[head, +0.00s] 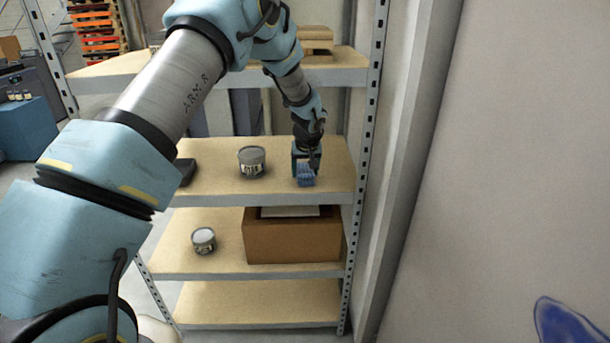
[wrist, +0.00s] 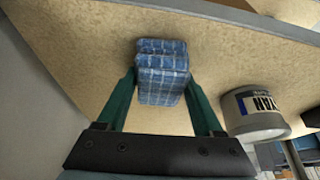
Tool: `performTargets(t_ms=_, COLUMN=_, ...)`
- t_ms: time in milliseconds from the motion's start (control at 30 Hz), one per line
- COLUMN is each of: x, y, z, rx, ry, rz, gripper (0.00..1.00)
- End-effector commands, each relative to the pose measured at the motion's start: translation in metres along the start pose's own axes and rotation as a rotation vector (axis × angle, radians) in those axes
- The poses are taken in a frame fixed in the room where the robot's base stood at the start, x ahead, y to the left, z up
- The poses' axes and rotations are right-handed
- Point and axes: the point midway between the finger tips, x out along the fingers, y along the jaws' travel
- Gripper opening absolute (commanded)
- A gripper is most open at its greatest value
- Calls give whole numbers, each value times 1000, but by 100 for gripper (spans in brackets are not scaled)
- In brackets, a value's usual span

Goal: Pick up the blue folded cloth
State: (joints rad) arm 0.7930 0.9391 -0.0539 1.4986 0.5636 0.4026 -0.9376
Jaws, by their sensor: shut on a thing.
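The blue folded cloth (wrist: 162,80) is checked with pale lines and sits between the two green fingers of my gripper (wrist: 164,98) in the wrist view. The fingers are shut on its sides. In the head view the cloth (head: 305,178) is at the right part of the middle shelf (head: 218,190), close to its front edge. My gripper (head: 305,163) reaches down to it from above, and the arm hides part of the gripper. I cannot tell whether the cloth touches the shelf.
A labelled tin (head: 251,162) stands left of the cloth, and shows close to the right finger in the wrist view (wrist: 254,113). A dark object (head: 185,171) lies further left. A shelf post (head: 370,130) is at the right. Below are a cardboard box (head: 292,238) and another tin (head: 203,241).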

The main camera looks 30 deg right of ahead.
Motion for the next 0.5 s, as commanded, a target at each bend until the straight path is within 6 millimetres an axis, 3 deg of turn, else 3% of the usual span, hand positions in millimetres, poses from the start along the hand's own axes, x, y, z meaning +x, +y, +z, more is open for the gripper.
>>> performTargets(t_ms=500, x=-8, y=0, z=-4, rx=-1, ry=2, rz=1, gripper=14)
